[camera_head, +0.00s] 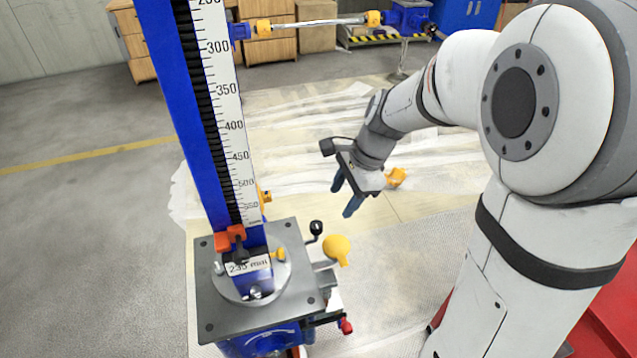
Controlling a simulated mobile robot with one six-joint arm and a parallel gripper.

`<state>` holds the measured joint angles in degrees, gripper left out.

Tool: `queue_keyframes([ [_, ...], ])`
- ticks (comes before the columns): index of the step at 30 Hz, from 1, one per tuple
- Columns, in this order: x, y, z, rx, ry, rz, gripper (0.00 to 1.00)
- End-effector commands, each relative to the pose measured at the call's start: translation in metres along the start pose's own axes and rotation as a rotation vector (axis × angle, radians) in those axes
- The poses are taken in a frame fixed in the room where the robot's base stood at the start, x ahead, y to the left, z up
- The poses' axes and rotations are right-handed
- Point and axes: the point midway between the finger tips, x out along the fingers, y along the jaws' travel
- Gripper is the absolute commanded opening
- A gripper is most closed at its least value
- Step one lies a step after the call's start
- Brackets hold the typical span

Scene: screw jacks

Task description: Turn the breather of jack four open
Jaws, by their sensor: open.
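A blue screw jack (215,328) stands at the lower left, with a grey top plate (220,300) and a tall blue column with a millimetre scale (238,150). A label reading about 235 mm (248,266) sits at the column's foot. A yellow cap (337,247) and a black-knobbed lever (315,232) are at the plate's right side. A small red part (347,327) shows lower down. I cannot tell which part is the breather, nor the jack's number. My gripper (345,197) is open and empty, blue fingers pointing down, above and right of the yellow cap, apart from it.
Wooden drawer cabinets (270,50) stand behind. Pale sheeting (300,130) covers the floor. The floor at left is clear.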

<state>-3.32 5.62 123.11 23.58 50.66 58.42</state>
Motion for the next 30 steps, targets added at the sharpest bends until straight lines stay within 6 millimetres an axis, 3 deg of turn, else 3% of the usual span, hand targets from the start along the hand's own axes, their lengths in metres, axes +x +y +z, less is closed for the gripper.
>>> queue_keyframes([
  [1, 0.026, -0.009, -0.005, 0.083, -0.023, 0.009, 0.52],
  [4, 0.048, -0.023, -0.008, 0.224, -0.056, 0.017, 0.52],
  [9, 0.066, -0.034, -0.008, 0.334, -0.081, 0.025, 0.52],
  [21, 0.124, -0.033, -0.003, 0.342, -0.082, 0.028, 0.52],
  [30, 0.140, -0.033, -0.001, 0.339, -0.081, 0.026, 0.52],
])
